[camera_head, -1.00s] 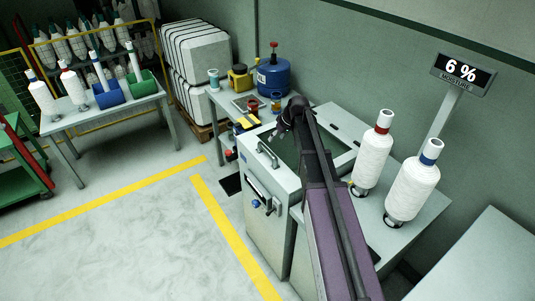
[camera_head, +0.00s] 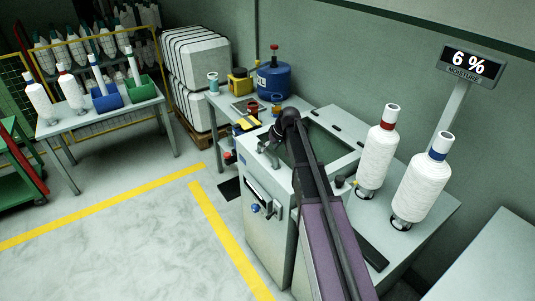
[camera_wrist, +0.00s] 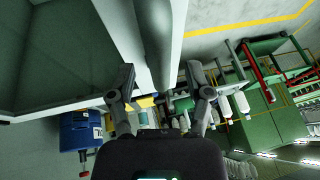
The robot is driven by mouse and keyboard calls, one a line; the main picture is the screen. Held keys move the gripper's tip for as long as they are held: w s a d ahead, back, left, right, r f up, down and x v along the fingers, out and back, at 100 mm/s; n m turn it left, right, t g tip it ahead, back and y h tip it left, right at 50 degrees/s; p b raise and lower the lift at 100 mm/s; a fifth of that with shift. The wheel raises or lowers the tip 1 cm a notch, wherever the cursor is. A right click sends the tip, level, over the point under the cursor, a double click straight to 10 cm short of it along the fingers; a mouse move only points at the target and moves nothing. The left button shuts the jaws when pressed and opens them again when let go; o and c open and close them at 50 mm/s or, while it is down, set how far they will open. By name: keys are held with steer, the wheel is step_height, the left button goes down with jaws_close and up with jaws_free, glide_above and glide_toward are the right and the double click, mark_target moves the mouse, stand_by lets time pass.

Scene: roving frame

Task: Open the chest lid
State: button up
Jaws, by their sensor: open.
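The chest (camera_head: 268,235) is a pale grey cabinet. Its lid (camera_head: 345,163), a pale frame around a dark green pane, looks shut and flat on top. The lid's bar handle near the front left edge is largely covered by my gripper (camera_head: 268,148) in the head view. In the wrist view my gripper (camera_wrist: 159,92) is open, with one finger on each side of the grey handle (camera_wrist: 155,35). The lid's pane (camera_wrist: 60,50) lies to the left there. I cannot tell whether the fingers touch the handle.
Two white yarn cones (camera_head: 375,155) (camera_head: 422,180) stand right of my arm, before a 6 % moisture sign (camera_head: 472,62). Behind the chest a table holds a blue drum (camera_head: 273,80) and small containers. The floor left of the chest is clear, with yellow lines.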

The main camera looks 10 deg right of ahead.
steer(key=shift+w+a+f, duration=0.15)
steer(key=shift+f, duration=0.3)
